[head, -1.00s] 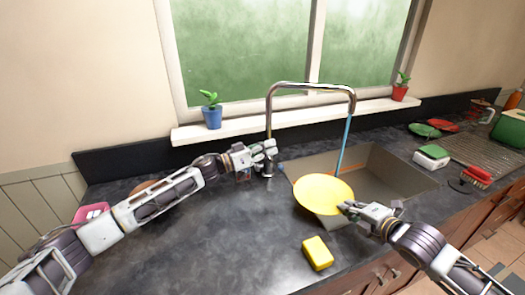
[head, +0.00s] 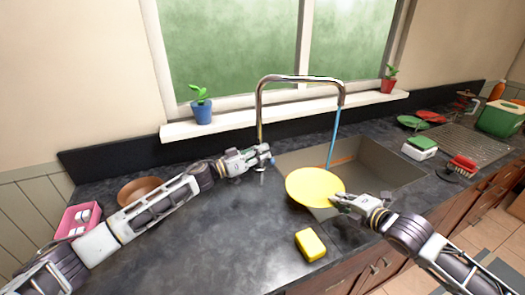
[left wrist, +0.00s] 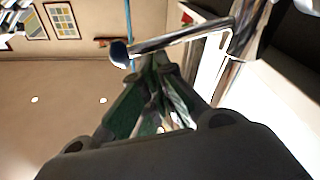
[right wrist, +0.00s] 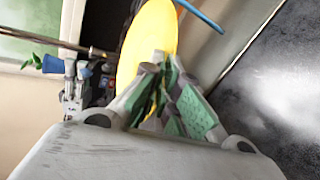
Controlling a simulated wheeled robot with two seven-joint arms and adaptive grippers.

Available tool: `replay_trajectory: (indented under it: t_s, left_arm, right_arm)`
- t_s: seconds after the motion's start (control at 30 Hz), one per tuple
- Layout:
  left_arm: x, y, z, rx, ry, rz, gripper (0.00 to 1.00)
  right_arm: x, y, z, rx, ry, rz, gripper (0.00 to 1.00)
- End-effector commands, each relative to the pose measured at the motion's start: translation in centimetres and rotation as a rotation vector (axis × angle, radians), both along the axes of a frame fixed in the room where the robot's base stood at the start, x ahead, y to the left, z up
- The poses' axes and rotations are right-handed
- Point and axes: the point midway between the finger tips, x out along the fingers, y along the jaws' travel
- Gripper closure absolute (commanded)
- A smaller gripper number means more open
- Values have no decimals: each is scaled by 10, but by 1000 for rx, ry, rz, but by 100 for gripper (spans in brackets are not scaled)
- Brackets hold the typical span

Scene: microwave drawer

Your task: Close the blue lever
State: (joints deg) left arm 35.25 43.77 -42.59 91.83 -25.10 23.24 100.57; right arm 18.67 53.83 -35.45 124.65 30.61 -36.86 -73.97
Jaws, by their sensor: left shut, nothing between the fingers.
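The faucet (head: 300,79) arches over the sink, and a blue water stream (head: 333,138) runs from its spout. Its lever shows in the left wrist view as a metal bar with a dark blue tip (left wrist: 119,53); in the head view, only the blue tip (head: 272,160) shows clearly. My left gripper (head: 266,154) is shut and empty at the lever by the faucet base. In the left wrist view, its fingertips (left wrist: 154,62) are right at the bar, near the blue tip; contact is unclear. My right gripper (head: 338,200) is shut on the rim of a yellow plate (head: 313,186).
The plate is held over the near left corner of the sink (head: 385,165). A yellow sponge (head: 310,244) lies on the counter in front. A brown bowl (head: 140,190) and pink container (head: 76,221) are behind my left arm. Potted plants stand on the sill (head: 232,124).

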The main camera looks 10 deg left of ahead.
Motion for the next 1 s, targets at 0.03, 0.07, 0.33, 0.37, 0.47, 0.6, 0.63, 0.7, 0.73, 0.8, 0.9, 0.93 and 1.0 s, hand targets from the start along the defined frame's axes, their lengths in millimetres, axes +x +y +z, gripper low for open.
replay_trajectory:
  t_s: [0.03,0.07,0.33,0.37,0.47,0.6,0.63,0.7,0.73,0.8,0.9,0.93,1.0]
  left_arm:
    - [0,0,0,0,0,0,100]
    - [0,0,0,0,0,-1,100]
    - [0,0,0,0,-1,-1,100]
    - [0,0,0,1,-2,-1,100]
    - [-1,-1,0,6,-10,-1,100]
    - [-2,-2,-2,25,-39,-1,100]
    - [-3,-2,-2,30,-46,-2,100]
    - [-4,-3,-4,43,-65,-1,100]
    - [-4,-3,-5,49,-74,-1,100]
    - [-5,-4,-7,62,-93,0,100]
    - [-6,-4,-9,81,-122,-1,100]
    - [-7,-5,-9,86,-131,-1,100]
    - [-8,-6,-11,96,-146,-2,100]
  right_arm:
    - [0,0,0,1,-1,0,100]
    - [0,0,1,1,-1,0,100]
    - [0,0,1,1,-1,0,100]
    - [0,0,1,1,-1,0,100]
    - [0,0,2,1,-1,0,100]
    - [0,0,6,1,-1,0,100]
    - [0,0,7,1,-1,0,100]
    - [0,0,9,1,-1,0,100]
    - [0,0,10,1,-1,0,100]
    - [0,0,12,1,-1,0,100]
    - [0,0,14,1,-1,0,100]
    - [0,0,15,1,-1,0,100]
    - [0,0,19,1,-1,0,100]
